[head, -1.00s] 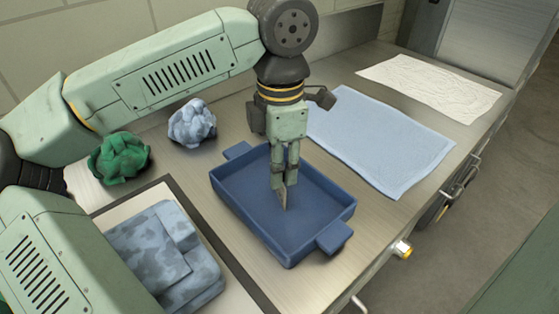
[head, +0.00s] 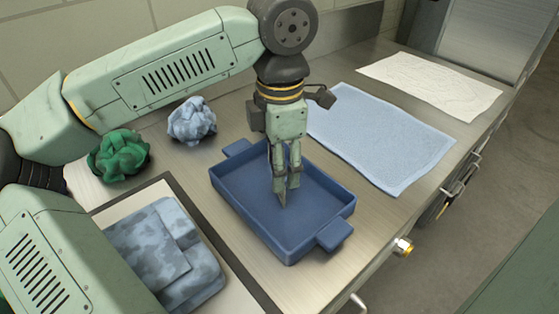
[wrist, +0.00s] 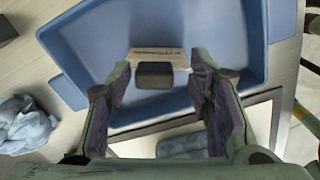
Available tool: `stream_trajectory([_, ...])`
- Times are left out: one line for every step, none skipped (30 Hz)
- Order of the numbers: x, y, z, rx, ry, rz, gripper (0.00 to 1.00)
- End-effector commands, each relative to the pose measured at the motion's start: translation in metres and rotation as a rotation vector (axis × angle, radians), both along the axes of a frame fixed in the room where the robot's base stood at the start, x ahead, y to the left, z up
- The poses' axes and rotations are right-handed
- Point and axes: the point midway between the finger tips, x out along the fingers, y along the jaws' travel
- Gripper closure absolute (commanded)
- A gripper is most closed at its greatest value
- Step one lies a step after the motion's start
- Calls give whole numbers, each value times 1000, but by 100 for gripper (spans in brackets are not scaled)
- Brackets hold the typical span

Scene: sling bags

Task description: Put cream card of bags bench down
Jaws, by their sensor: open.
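The cream card (wrist: 160,55), a small tan piece with dark lettering along its edge, shows in the wrist view inside the blue tray (wrist: 85,50), with a dark block (wrist: 155,75) against it. I cannot tell whether it touches the tray floor. My gripper (wrist: 162,85) is open, its fingers on either side of the block and card, with gaps visible. In the head view, my gripper (head: 287,190) points down into the blue tray (head: 322,243); the card is largely hidden by the fingers there.
A folded camouflage bag (head: 160,250) lies on a dark-edged board at front left. Crumpled green (head: 118,157) and grey-blue (head: 191,121) cloths lie behind it. A flat blue cloth (head: 380,140) and white cloth (head: 430,85) lie to the right of the tray.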

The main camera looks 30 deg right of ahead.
Motion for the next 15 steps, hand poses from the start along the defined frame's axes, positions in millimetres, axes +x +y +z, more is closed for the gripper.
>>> stream_trajectory([0,0,4,0,0,0,53])
stream_trajectory([0,0,6,0,-1,0,53])
stream_trajectory([1,0,9,-1,-2,1,53])
stream_trajectory([1,-1,14,-1,-2,2,53])
stream_trajectory([1,-1,18,-1,-2,2,53])
stream_trajectory([1,-1,26,-2,-4,3,53])
stream_trajectory([0,-1,33,-2,-3,2,53])
stream_trajectory([0,-1,39,-2,-3,3,53])
stream_trajectory([0,-1,49,-2,-4,3,53])
stream_trajectory([0,-1,55,-2,-3,3,53])
stream_trajectory([0,-1,62,-2,-3,2,53])
stream_trajectory([0,-1,71,-2,-1,3,53])
stream_trajectory([0,-1,77,-2,-3,3,53])
stream_trajectory([0,-1,84,-2,-3,3,53])
stream_trajectory([-1,-1,91,-1,-2,2,53])
